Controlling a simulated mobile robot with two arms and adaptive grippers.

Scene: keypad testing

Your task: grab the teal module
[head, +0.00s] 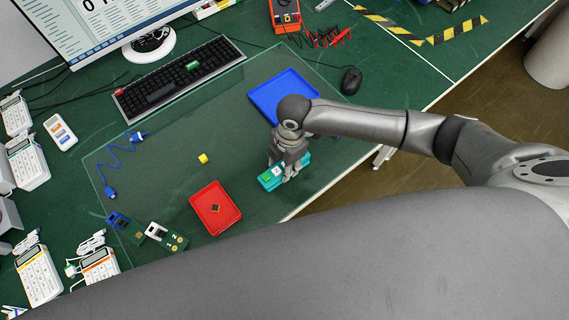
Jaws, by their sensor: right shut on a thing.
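The teal module (270,181) is a small block with a green part and a white part on top. It is on or just above the clear mat near the table's front edge; I cannot tell whether it touches. My right gripper (285,173) comes down over it and is shut on it, and the fingers hide part of its middle. My left gripper is not in view.
A blue tray (262,95) lies behind the gripper, and a red tray (231,216) with a small chip lies to its left. A yellow cube (203,158), a keyboard (150,98), a mouse (351,80) and several keypads at the left stand around. The mat's middle is mostly clear.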

